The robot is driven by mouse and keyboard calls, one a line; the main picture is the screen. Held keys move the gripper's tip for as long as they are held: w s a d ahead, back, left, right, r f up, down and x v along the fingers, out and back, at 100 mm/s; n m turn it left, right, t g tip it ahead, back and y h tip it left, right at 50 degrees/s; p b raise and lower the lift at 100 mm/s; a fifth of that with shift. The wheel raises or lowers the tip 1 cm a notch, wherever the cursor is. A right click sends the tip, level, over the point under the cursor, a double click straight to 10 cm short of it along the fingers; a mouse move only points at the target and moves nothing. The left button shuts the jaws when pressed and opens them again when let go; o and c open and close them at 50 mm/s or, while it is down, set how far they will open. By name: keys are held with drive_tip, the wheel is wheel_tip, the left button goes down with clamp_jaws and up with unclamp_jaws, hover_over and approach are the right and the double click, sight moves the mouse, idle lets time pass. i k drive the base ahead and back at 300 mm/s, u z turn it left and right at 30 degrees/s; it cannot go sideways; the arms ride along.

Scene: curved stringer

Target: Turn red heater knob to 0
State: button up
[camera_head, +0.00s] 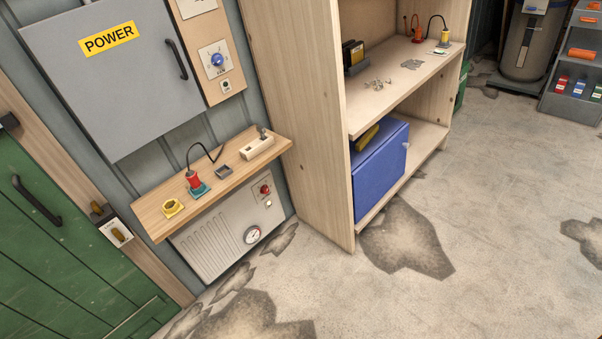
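The heater (213,235) is a light grey panel with slots, low on the wall under a small wooden shelf. Its red knob (265,190) sits at the upper right of the panel. The knob's pointer and scale marks are too small to read. A round white gauge (252,235) is below the knob, with a small light-coloured button or lamp (268,204) between them. My gripper is not in view, and nothing touches the knob.
The wooden shelf (150,217) juts out above the heater and carries a red-and-teal plug with a black cable (195,183). A tall wooden rack (325,200) stands close on the right. A grey POWER cabinet (125,85) hangs above. The floor (500,220) at right is clear.

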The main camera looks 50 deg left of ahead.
sight(265, 189)
drive_tip(key=u, duration=0.3)
drive_tip(key=i, duration=1.25)
drive_tip(key=u, duration=0.8)
drive_tip(key=i, duration=0.3)
drive_tip(key=u, duration=0.15)
drive_tip(key=k, duration=0.65)
drive_tip(key=u, duration=0.2)
drive_tip(key=i, duration=0.65)
drive_tip(key=z, duration=0.15)
